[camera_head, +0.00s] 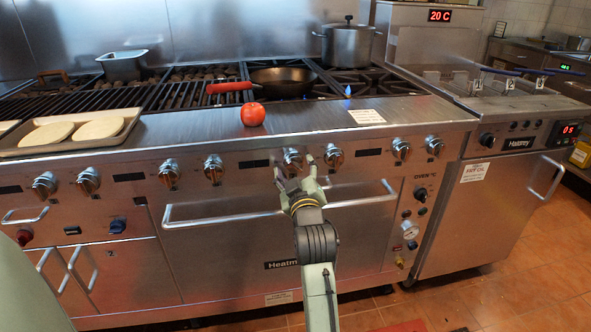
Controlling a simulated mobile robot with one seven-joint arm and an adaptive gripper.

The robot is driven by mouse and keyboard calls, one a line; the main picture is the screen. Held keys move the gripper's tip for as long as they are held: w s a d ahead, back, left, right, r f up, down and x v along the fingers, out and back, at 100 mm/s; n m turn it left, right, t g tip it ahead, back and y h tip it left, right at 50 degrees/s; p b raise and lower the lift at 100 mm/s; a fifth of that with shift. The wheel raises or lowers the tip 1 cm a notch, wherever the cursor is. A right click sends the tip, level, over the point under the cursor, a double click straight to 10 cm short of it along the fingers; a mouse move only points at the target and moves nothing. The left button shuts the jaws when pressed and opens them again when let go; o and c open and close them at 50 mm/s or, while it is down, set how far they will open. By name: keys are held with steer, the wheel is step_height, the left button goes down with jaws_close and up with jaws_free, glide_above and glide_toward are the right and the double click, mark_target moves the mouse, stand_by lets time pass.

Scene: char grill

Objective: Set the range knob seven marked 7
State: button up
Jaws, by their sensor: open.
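The range front has a row of silver knobs; their number marks are too small to read, so I cannot tell which is marked 7. My gripper (294,167) is open in front of one middle knob (292,157), with a fingertip on either side of its lower part. I cannot tell whether the fingers touch it. Another knob (333,156) sits just to the right of my gripper. Farther right are two more knobs (401,149) and (434,146). To the left are a knob (214,168) and several others.
The oven door handle (225,219) sticks out below, passing behind my gripper. A tomato (253,114) sits on the ledge above. A red-handled pan (283,82) and a steel pot (347,45) stand on the burners. A tray (128,113) with flatbreads lies at left.

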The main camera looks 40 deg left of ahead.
steer(key=v, duration=1.2)
stand_by(0.4)
